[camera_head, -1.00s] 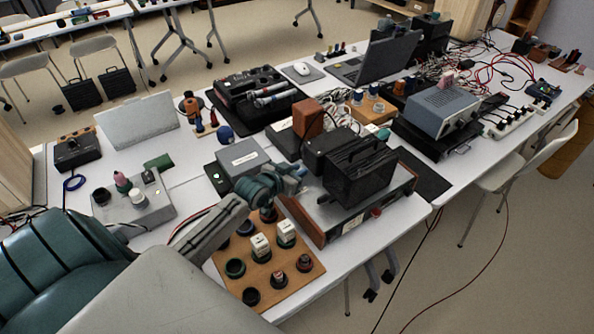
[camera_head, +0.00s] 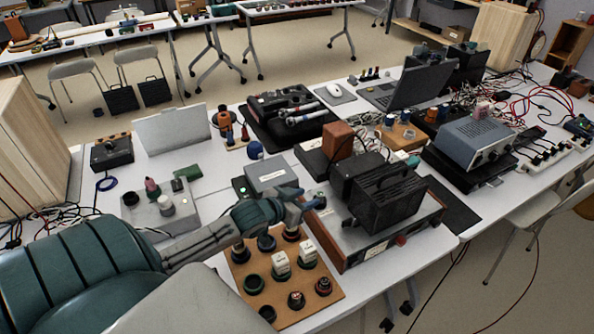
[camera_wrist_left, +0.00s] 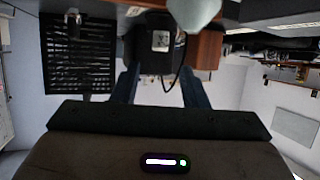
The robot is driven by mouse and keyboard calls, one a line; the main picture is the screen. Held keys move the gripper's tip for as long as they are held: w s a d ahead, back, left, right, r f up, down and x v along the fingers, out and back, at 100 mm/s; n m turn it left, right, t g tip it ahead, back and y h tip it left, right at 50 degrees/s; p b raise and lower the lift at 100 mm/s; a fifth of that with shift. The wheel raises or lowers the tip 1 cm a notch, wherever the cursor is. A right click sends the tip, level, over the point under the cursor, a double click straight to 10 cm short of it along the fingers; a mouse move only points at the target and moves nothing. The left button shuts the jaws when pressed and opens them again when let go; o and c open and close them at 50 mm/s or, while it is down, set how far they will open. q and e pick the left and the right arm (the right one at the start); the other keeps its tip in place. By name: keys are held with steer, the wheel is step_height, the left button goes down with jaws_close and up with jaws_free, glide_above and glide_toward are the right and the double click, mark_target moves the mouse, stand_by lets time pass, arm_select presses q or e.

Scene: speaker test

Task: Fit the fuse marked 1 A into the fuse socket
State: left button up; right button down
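A wooden board (camera_head: 320,290) at the lower middle of the head view carries several round dark holders and two white blocks, a nearer one (camera_head: 280,262) and a farther one (camera_head: 307,250). Their markings are too small to read, so I cannot tell which part is the 1 A fuse or the fuse socket. My left gripper (camera_head: 304,198) is open over the board's far edge, beside the black finned unit (camera_head: 388,200). In the left wrist view its two blue fingers (camera_wrist_left: 158,88) are apart. A dark block with a pale plate (camera_wrist_left: 161,42) shows between them, seemingly beyond the tips. My right gripper is out of view.
A grey box with coloured knobs (camera_head: 165,212) stands left of my arm. A grey box (camera_head: 270,175) stands behind my gripper. A wide wood-sided instrument (camera_head: 375,245) bounds the right. A laptop (camera_head: 420,85) and tangled cables crowd the back.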

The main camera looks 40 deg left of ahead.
arm_select(q)
steer(key=shift+v, duration=1.55)
